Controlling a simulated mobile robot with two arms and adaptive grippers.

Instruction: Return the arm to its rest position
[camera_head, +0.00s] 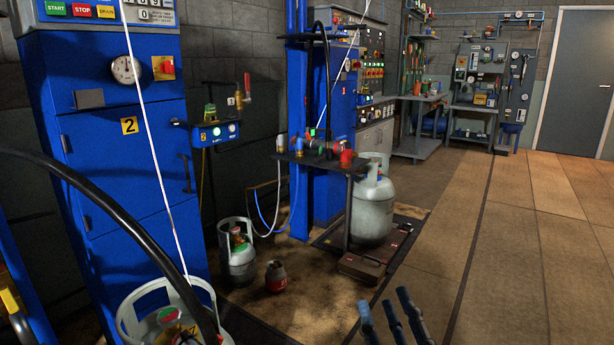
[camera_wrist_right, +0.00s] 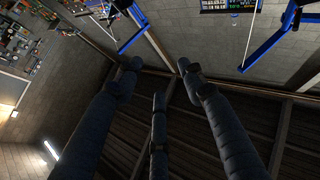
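My right gripper (camera_head: 392,318) shows at the bottom edge of the head view, over bare floor, right of the scale platform. Its three dark fingers are spread apart with nothing between them. In the right wrist view the right gripper (camera_wrist_right: 160,85) also has its fingers apart and empty, and the camera looks past them at a dark ribbed surface, a wall and blue frames. The rest of the right arm is out of the head view. My left gripper is in neither view.
A grey gas cylinder (camera_head: 372,212) stands on a scale platform (camera_head: 366,262). A blue cabinet (camera_head: 110,150) is at left. A small cylinder (camera_head: 237,262) and a red-grey canister (camera_head: 275,277) stand on the floor. A black hose (camera_head: 105,200) arcs at left. The tiled floor (camera_head: 520,240) at right is clear.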

